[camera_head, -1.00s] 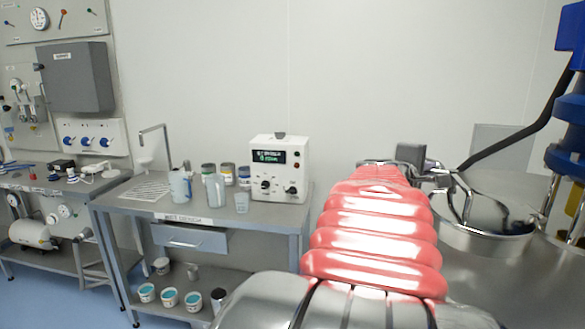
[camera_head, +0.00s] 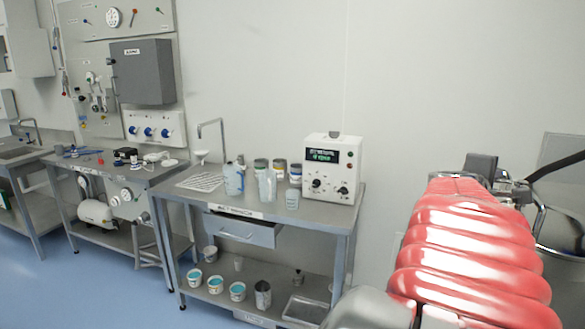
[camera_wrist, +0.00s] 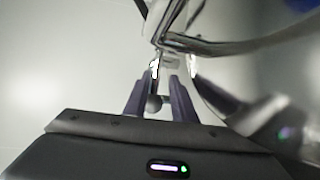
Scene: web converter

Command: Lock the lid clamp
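The metal vessel (camera_head: 562,236) with its lid shows only in part at the right edge of the head view. My red ribbed arm hides much of it. My gripper is at the arm's far end beside the vessel's rim; its fingers are hard to make out there. In the wrist view, the two dark fingers of my gripper (camera_wrist: 164,80) stand apart with a gap between them. Shiny metal bars and a curved rim (camera_wrist: 235,45) lie just beyond the fingertips. A small rounded piece (camera_wrist: 154,103) shows between the fingers. I cannot tell which part is the lid clamp.
A grey bench (camera_head: 240,212) left of my arm holds a white instrument box (camera_head: 332,168), jugs and several cans. Tubs stand on its lower shelf. A second bench and a wall panel are farther left. Open blue floor (camera_head: 90,285) is at the lower left.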

